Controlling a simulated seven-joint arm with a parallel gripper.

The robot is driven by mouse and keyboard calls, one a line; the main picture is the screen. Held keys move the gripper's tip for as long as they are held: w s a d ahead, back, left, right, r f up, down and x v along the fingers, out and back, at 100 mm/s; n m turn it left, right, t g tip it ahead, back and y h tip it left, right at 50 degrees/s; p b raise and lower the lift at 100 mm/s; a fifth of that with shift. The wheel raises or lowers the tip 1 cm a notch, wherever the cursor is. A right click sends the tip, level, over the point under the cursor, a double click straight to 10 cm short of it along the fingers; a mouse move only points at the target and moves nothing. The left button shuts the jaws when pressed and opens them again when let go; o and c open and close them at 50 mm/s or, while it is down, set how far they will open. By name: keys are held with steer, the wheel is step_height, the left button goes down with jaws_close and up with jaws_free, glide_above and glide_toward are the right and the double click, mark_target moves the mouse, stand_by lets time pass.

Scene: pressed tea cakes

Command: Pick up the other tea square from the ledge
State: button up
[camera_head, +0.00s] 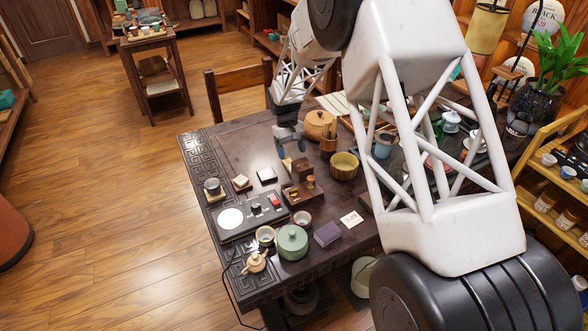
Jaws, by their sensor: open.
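My gripper (289,148) is open and empty, as far as I can see, above the back middle of the dark carved table. Its fingertips are small in the picture. Just below and in front of it, a small wooden stand (291,194) with a stepped shape sits on the table. A brown square block (303,169) stands upright at its back, apart from my fingers. A small dark square with a pale top (266,175) lies to the left of the stand. A cream-coloured piece (241,182) lies further left. I cannot tell for certain which of these are tea squares.
A round wooden lidded box (319,125), a utensil cup (328,146) and a ribbed yellow bowl (344,166) crowd the right. In front are a black scale (252,217), a green lidded pot (292,242) and a purple box (327,233). The table's back left is bare.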

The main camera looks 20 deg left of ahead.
steer(key=shift+f, duration=0.2)
steer(key=shift+x, duration=2.55)
steer(key=shift+s, duration=0.1)
steer(key=shift+r, duration=0.1)
steer(key=shift+c, duration=0.4)
steer(key=c, duration=0.9)
